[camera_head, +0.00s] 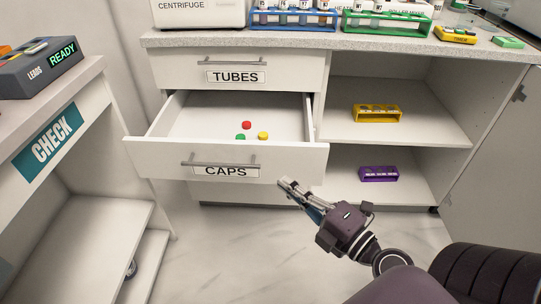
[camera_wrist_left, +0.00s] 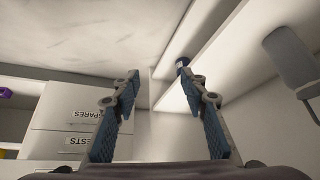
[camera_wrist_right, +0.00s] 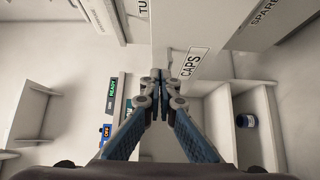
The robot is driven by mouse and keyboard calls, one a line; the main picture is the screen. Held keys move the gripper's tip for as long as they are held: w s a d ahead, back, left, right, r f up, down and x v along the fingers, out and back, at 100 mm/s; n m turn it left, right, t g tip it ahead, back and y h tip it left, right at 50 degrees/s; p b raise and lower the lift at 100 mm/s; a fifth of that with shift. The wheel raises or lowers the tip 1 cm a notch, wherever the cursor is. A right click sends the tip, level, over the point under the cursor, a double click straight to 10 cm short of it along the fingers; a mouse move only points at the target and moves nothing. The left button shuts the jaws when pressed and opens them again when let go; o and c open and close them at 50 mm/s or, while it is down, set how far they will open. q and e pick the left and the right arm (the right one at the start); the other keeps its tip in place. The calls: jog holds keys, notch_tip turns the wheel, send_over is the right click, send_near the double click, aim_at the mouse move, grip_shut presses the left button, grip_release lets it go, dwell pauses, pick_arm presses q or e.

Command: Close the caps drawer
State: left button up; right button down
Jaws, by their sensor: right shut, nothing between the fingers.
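The caps drawer (camera_head: 165,157) is pulled open below the tubes drawer in the head view, with a bar handle (camera_head: 220,163) above its CAPS label. A red, a yellow and a green cap (camera_head: 240,137) lie inside it. My right gripper (camera_head: 284,184) is shut and empty, just in front of and below the right end of the drawer front. In the right wrist view its fingertips (camera_wrist_right: 155,75) appear close to the CAPS label (camera_wrist_right: 190,64); contact cannot be told. My left gripper (camera_wrist_left: 160,85) is open and empty in its wrist view, and outside the head view.
The closed tubes drawer (camera_head: 180,70) is above. Open shelves to the right hold a yellow rack (camera_head: 377,113) and a purple rack (camera_head: 379,174). A desk with a CHECK sign (camera_head: 48,140) stands at the left. The floor in front of the drawers is clear.

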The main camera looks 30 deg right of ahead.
jog(key=w+p, duration=0.3)
jog(key=w, duration=0.5)
jog(key=shift+w+d, duration=0.1)
jog(key=shift+w, duration=0.2)
pick_arm(q)
jog(key=s+a+f+g, duration=0.1)
jog(key=s+f+g, duration=0.1)
jog(key=s, duration=0.3)
jog(key=shift+s+a+f+g+y, duration=0.2)
jog(key=shift+a+g+y, duration=0.15)
jog(key=shift+g, duration=0.15)
pick_arm(e)
jog(key=shift+w+d, duration=0.35)
jog(key=shift+w, duration=0.1)
pick_arm(q)
jog(key=shift+r, duration=0.1)
